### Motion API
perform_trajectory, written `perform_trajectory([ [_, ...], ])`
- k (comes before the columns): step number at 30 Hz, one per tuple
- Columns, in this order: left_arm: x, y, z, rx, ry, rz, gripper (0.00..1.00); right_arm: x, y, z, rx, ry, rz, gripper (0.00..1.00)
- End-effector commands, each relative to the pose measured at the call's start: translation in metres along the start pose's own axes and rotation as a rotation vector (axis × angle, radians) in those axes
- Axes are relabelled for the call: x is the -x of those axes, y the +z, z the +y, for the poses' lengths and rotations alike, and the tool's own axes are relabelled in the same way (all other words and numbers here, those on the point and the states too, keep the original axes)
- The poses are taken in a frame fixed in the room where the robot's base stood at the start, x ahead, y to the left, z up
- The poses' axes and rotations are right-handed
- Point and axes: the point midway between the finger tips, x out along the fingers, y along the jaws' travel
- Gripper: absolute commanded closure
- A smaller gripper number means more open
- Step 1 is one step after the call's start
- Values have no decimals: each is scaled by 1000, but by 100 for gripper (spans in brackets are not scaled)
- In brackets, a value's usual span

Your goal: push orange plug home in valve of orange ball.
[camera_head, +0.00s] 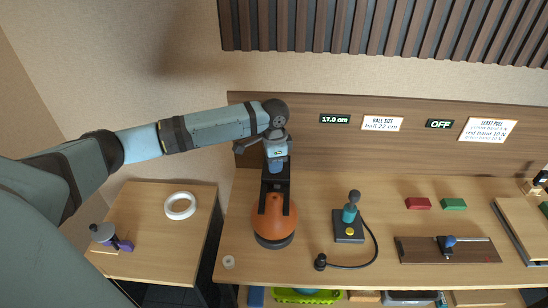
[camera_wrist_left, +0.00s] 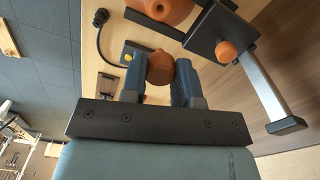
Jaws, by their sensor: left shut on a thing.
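The orange ball (camera_head: 272,222) sits on a dark round base on the table, with a dark upright frame around its upper part. In the left wrist view the ball (camera_wrist_left: 172,8) shows at the top edge, with a small round spot on it that may be the valve. My left gripper (camera_wrist_left: 162,82) is shut on an orange rounded piece, likely the orange plug (camera_wrist_left: 159,66), with the ball beyond it. In the head view this gripper (camera_head: 275,166) is above the ball, over the frame; the plug is hidden there. My right gripper is not in view.
A white ring (camera_head: 180,206) lies on the left side table. The dark frame (camera_wrist_left: 268,90) with an orange knob (camera_wrist_left: 226,51) is close beside the gripper.

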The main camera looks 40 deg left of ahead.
Motion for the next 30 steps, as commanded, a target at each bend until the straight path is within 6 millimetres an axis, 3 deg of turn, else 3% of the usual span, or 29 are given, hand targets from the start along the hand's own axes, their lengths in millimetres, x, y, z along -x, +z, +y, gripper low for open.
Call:
perform_trajectory([
  [21, -74, 0, 0, 2, 0, -1, 100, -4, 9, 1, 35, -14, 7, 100],
  [30, -96, 0, 0, 1, 1, -1, 100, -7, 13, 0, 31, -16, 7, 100],
])
